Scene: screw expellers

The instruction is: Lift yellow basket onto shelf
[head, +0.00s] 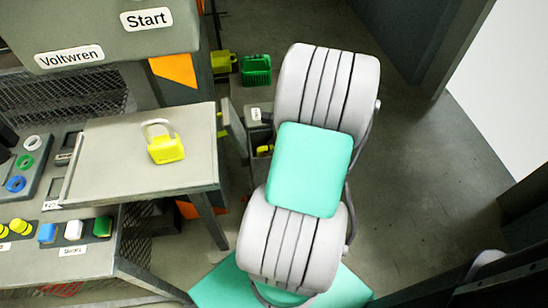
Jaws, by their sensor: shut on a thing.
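A second yellow basket (221,62) stands in the back, beside a green basket (257,70). A small yellow thing (264,151) shows low beside my arm, mostly hidden, and I cannot tell what it is. My arm fills the middle of the view with its grey and teal links. My gripper does not show, so what it holds cannot be seen.
A grey machine (100,30) labelled Voltwren and Start stands at upper left. A panel (60,230) with coloured buttons lies at lower left. A grey unit (232,125) stands close left of my arm. The floor (420,190) right of my arm is clear.

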